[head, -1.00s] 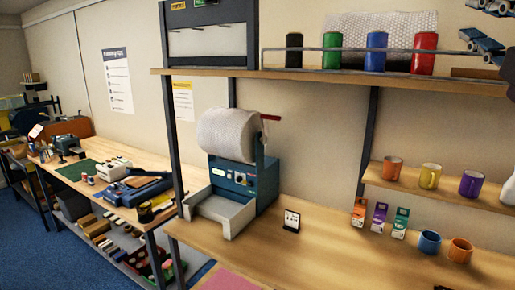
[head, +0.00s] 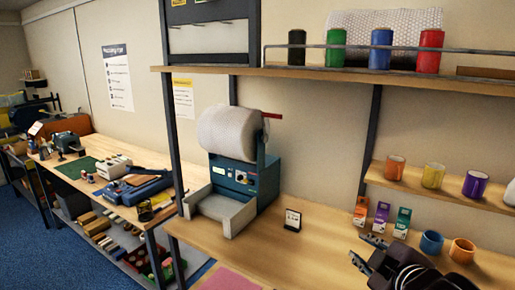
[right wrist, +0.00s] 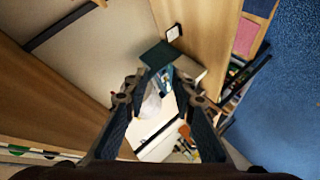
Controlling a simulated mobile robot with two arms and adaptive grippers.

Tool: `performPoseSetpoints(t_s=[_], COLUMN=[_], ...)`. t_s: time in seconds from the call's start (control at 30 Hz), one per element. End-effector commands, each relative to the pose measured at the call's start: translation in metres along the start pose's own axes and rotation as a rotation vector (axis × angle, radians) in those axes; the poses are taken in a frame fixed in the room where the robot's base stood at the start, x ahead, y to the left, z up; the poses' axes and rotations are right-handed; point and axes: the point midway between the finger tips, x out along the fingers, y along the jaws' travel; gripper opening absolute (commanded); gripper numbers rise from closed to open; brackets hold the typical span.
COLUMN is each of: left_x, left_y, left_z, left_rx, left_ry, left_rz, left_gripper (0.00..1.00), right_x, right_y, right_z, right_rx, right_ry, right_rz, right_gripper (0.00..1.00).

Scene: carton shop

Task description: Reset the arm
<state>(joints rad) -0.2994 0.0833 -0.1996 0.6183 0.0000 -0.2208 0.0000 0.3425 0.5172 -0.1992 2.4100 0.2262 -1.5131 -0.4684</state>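My right gripper (head: 366,251) is at the lower right of the head view, in front of the workbench (head: 325,255). Its two dark fingers are apart with nothing between them. In the right wrist view the same gripper (right wrist: 160,88) shows its fingers spread, with the wrap machine beyond them. My left gripper is in neither view now.
An orange mug (head: 462,250) and a blue mug (head: 431,242) stand close to the gripper, with small cartons (head: 381,216) beside them. The wrap machine (head: 240,180) is further left. A mug shelf (head: 400,183) and a higher shelf (head: 300,75) overhang the bench.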

Motion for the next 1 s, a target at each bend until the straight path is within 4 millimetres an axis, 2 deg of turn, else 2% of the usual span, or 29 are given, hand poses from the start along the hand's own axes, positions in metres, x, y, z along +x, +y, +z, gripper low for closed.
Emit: performPoseSetpoints(t_s=[0.03,0.23,0.4,0.5,0.7,0.87,0.9,1.0], left_x=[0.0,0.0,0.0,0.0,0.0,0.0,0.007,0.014], left_y=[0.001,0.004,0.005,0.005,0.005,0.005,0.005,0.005], left_z=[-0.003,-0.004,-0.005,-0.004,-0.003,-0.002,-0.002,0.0], left_rx=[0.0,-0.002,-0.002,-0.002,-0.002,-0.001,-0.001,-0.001], left_ry=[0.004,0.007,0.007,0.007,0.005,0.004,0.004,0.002], left_rz=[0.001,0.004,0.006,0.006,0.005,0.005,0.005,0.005], left_gripper=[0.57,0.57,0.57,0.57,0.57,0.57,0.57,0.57], right_x=[0.003,-0.004,-0.033,-0.054,-0.096,-0.13,-0.113,-0.093], right_y=[-0.032,-0.139,-0.223,-0.262,-0.318,-0.353,-0.362,-0.385], right_z=[0.016,0.076,0.125,0.148,0.181,0.202,0.209,0.224], right_rx=[0.057,0.289,0.478,0.568,0.702,0.787,0.778,0.773], right_ry=[-0.033,-0.187,-0.353,-0.446,-0.605,-0.724,-0.717,-0.723], right_rz=[-0.055,-0.221,-0.331,-0.375,-0.427,-0.454,-0.451,-0.458], right_gripper=[0.24,0.24,0.24,0.24,0.24,0.24,0.24,0.24])
